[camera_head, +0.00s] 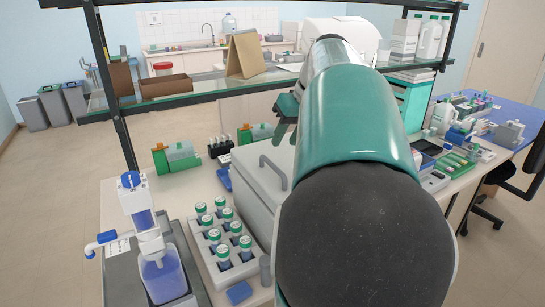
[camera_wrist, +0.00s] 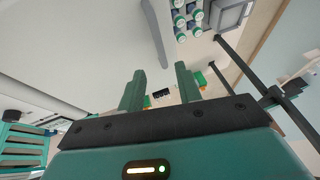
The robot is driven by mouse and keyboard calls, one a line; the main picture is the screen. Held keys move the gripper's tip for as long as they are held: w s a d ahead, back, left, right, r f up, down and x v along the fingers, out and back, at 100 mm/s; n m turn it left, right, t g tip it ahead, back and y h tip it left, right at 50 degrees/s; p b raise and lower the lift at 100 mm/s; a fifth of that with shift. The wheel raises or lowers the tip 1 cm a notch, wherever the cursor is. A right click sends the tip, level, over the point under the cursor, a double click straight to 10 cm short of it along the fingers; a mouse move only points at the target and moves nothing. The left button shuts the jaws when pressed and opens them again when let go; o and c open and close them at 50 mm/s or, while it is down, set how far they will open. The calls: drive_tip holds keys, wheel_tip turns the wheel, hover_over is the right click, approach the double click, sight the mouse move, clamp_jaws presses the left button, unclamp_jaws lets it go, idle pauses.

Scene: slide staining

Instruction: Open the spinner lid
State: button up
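The spinner is a light grey box (camera_head: 252,212) on the bench in the head view, largely hidden behind my arm. Its lid (camera_head: 262,160) looks shut and carries a raised grey bar handle (camera_head: 273,170). In the wrist view the pale lid (camera_wrist: 75,45) fills the left, and the grey handle (camera_wrist: 157,38) stands beyond the fingertips, apart from them. My gripper (camera_wrist: 160,78) is open, with nothing between its two green fingers. In the head view its end shows partly beside my arm, above the far part of the lid.
A rack of green-capped jars (camera_head: 222,238) stands left of the spinner. A dispenser with blue liquid (camera_head: 163,275) is at the front left. Green-and-orange boxes (camera_head: 175,157) and a dark vial rack (camera_head: 220,146) sit behind. A shelf post (camera_head: 112,90) rises at the back left.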

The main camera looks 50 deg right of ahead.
sight(272, 163)
drive_tip(key=x, duration=0.8)
clamp_jaws()
